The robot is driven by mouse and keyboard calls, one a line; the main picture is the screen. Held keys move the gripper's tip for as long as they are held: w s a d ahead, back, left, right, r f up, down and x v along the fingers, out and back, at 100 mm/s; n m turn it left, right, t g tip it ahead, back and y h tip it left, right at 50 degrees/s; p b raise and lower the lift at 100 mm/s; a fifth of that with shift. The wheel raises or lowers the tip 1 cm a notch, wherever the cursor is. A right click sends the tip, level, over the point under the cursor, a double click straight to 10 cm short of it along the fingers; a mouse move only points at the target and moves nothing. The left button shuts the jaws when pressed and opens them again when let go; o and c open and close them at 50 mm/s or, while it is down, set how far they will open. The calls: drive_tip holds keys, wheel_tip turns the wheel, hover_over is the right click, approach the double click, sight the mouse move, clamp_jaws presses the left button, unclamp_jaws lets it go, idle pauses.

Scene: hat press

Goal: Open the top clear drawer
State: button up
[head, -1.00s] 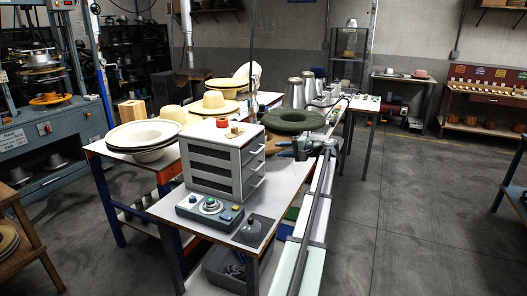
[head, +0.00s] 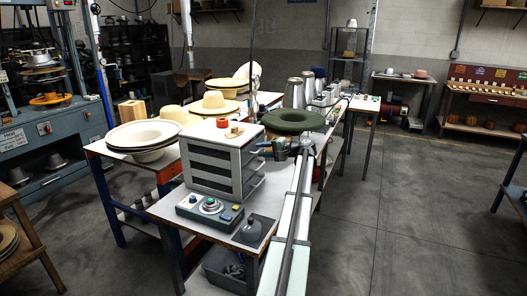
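The drawer unit (head: 211,168) is a white box with dark see-through sides, standing on the table. Its stacked drawers face right, with pale bar handles. The top drawer (head: 250,152) looks shut. My gripper (head: 262,149) is at the right face of the unit, level with the top drawer's handle and pointing left at it. The gripper partly hides that handle. The fingers are too small to tell whether they are open or shut, or whether they touch the handle.
A red item and a small wooden piece (head: 235,132) lie on top of the unit. A control box (head: 209,208) with buttons stands in front. A green hat (head: 293,121) is behind my gripper. White hats (head: 143,136) are stacked at left. The floor at right is clear.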

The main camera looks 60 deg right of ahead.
clamp_jaws()
idle(1.3)
